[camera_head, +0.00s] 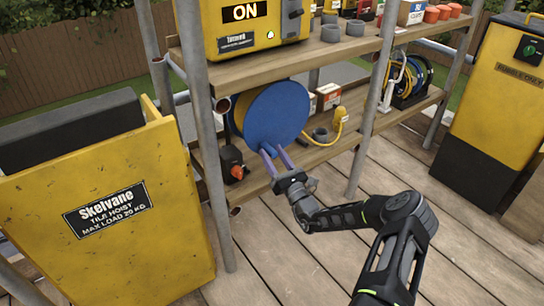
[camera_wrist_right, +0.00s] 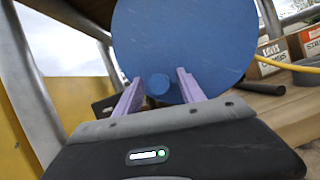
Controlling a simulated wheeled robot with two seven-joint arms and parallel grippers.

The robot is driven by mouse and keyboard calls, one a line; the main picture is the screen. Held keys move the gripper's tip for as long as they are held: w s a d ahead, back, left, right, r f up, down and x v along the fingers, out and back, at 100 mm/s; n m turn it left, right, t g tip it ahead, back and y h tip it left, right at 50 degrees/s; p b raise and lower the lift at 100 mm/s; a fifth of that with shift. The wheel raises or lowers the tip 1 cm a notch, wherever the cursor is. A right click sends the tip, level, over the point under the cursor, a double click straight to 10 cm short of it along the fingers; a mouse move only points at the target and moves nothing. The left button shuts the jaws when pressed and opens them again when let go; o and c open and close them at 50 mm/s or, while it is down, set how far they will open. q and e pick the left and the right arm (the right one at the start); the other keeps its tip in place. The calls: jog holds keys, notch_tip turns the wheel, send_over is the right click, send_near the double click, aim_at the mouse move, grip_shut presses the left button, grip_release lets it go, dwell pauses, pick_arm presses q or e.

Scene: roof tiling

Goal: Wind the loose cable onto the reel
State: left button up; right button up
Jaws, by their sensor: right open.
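A reel with a round blue face (camera_head: 277,115) stands on the lower shelf, with yellow cable partly showing behind its left edge. Its blue face (camera_wrist_right: 185,40) fills the upper middle of the right wrist view, with a small round blue knob (camera_wrist_right: 158,84) low on it. My right gripper (camera_head: 275,152) is open at the lower part of the reel. In the wrist view its two purple fingers (camera_wrist_right: 158,88) stand on either side of the knob, with gaps showing. A yellow cable (camera_head: 335,130) runs along the shelf to a yellow plug (camera_head: 341,116). My left gripper is not in view.
The wooden shelf (camera_head: 310,155) has scaffold posts (camera_head: 372,100) at its front. A yellow tile hoist (camera_head: 150,230) stands left and a yellow cabinet (camera_head: 500,100) right. Another reel (camera_head: 412,80) sits farther along the shelf. The plank floor (camera_head: 300,270) is mostly clear.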

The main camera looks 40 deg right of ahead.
jog(key=shift+w+r, duration=0.2)
jog(key=shift+w, duration=0.15)
jog(key=shift+c, duration=0.6)
grip_shut()
dwell(0.6)
